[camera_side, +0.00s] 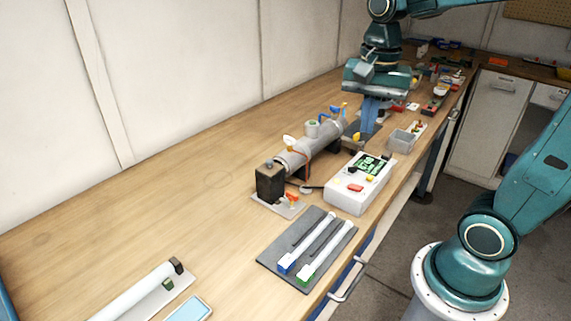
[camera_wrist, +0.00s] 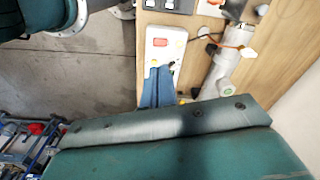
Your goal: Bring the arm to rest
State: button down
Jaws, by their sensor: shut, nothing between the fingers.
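My gripper (camera_side: 366,126) points down at the far end of the reactor in the side view, its blue fingers together and empty. In the wrist view the blue fingers of my gripper (camera_wrist: 159,70) lie side by side, in front of part of the white control box (camera_wrist: 163,42). The grey cylindrical reactor (camera_side: 312,147) lies along the bench, and it also shows in the wrist view (camera_wrist: 221,70). Whether the fingers touch anything cannot be told. The white control box (camera_side: 345,196) with a green display stands to the right of the reactor.
A dark tray (camera_side: 268,259) with two white tubes lies in front of the control box. A grey bin (camera_side: 402,141) stands near the bench edge behind the box. Several small objects crowd the far bench. The wooden bench (camera_side: 150,205) is clear left of the reactor.

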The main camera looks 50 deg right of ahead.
jog(key=s+a+n+t, duration=0.5)
jog(key=s+n, duration=0.2)
jog(key=n, duration=0.7)
jog(key=shift+s+r, duration=0.15)
jog(key=shift+s, duration=0.15)
jog(key=c, duration=2.1)
grip_release()
jog(key=shift+a, duration=0.1)
jog(key=o, duration=0.7)
jog(key=shift+o, duration=0.4)
jog(key=shift+w+d+r+g, duration=0.25)
jog(key=shift+w+d+g, duration=0.15)
jog(key=shift+w+d, duration=0.25)
jog(key=w+d+f+g, duration=0.2)
jog(key=w+g, duration=0.2)
jog(key=w, duration=0.2)
jog(key=w+d+f+g, duration=0.1)
jog(key=w+d+g, duration=0.2)
jog(key=w+g, duration=0.2)
jog(key=shift+w+d+f, duration=0.25)
jog(key=shift+w+f, duration=0.1)
jog(key=shift+w, duration=0.9)
